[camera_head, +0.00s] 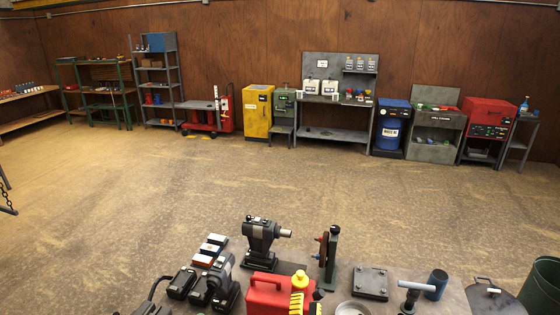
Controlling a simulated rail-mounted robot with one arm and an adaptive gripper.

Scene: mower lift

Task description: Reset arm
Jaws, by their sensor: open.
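My arm and my gripper do not show in the head view. The near workbench (452,301) fills the bottom of the picture, cut off by the lower edge. No mower or mower lift can be made out.
Bare floor (210,190) stretches to the far wall.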

